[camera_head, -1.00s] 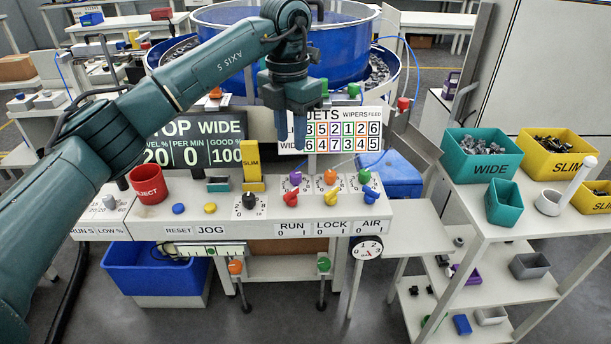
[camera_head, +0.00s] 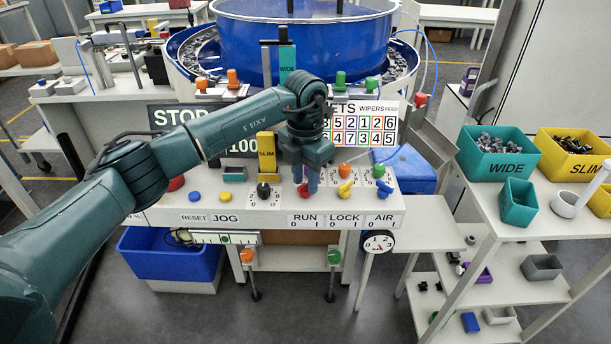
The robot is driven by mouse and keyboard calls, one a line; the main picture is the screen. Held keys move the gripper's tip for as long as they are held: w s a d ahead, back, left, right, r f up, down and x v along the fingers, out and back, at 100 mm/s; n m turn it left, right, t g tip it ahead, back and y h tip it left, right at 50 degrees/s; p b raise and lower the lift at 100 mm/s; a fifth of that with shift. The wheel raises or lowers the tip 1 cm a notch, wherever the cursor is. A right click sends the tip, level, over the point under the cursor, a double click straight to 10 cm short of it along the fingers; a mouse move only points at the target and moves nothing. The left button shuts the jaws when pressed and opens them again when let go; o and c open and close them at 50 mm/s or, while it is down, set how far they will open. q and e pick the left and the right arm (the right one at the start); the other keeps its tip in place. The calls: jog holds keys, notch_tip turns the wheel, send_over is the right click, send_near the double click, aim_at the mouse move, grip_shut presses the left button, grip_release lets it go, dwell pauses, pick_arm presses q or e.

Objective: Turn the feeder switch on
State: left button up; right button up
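The white control panel (camera_head: 165,214) has three small switches over the labels RUN, LOCK and AIR, each marked 0 and 1. No label in view reads feeder switch. The RUN switch has a red lever (camera_head: 302,189); its upper part is hidden behind my gripper. The LOCK switch has a yellow lever (camera_head: 345,189) below an orange knob. The AIR switch has a blue lever (camera_head: 384,187) below a green knob. My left gripper (camera_head: 311,184) points down at the RUN switch, very close to it; contact and finger gap cannot be made out. My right gripper is out of view.
A black dial (camera_head: 263,190) and an upright yellow SLIM block (camera_head: 266,150) stand just left of the gripper. My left arm covers part of the display. The blue bowl (camera_head: 300,50) stands behind. Teal WIDE (camera_head: 497,153) and yellow SLIM bins (camera_head: 571,155) are at right.

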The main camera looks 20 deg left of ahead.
pick_arm(q)
jog(key=shift+c, duration=0.5)
grip_shut()
